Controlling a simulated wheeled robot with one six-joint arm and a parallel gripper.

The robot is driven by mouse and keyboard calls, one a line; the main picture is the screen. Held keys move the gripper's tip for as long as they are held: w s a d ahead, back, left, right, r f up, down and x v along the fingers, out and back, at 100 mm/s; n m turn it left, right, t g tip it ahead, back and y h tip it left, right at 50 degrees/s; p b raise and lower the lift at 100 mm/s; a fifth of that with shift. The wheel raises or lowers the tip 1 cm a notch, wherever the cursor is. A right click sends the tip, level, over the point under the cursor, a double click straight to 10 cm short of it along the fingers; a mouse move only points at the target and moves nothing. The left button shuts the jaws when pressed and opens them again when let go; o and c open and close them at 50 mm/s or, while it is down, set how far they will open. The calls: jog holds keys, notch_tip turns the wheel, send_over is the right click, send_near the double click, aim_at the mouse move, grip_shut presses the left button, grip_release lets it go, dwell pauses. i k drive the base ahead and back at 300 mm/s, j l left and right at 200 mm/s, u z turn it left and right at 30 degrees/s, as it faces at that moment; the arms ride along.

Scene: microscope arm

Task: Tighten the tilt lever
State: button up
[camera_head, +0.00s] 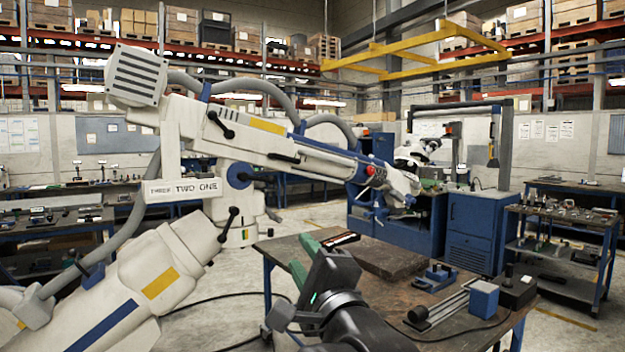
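The large white jointed microscope arm (255,143) fills the left and middle, with a "THREE TWO ONE" plate on it. A black lever with a round knob (229,222) stands up at its lower joint, slightly tilted. Another black lever (220,124) sits higher, near the upper joint. No label tells which is the tilt lever. My gripper (299,254) is at the lower middle, with two green fingers spread apart and nothing visible between them. It appears right of the lower lever and apart from it. Part of the gripper's far side is hidden by its own body.
A brown worktable (385,290) stands at lower right, behind my arm. It carries a blue vise (436,277), a blue block (484,299) and a black box (517,291). A hose (135,222) runs along the white arm. Open floor shows between the white arm and table.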

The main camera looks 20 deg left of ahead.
aim_at(243, 176)
jog(key=i+j+z, duration=0.15)
jog(key=i, duration=0.35)
jog(key=i+j+z, duration=0.15)
jog(key=i+j, duration=0.35)
jog(key=j, duration=0.45)
jog(key=i+j+z, duration=0.1)
jog(key=j, duration=0.5)
jog(key=i+j+z, duration=0.1)
jog(key=j, duration=0.45)
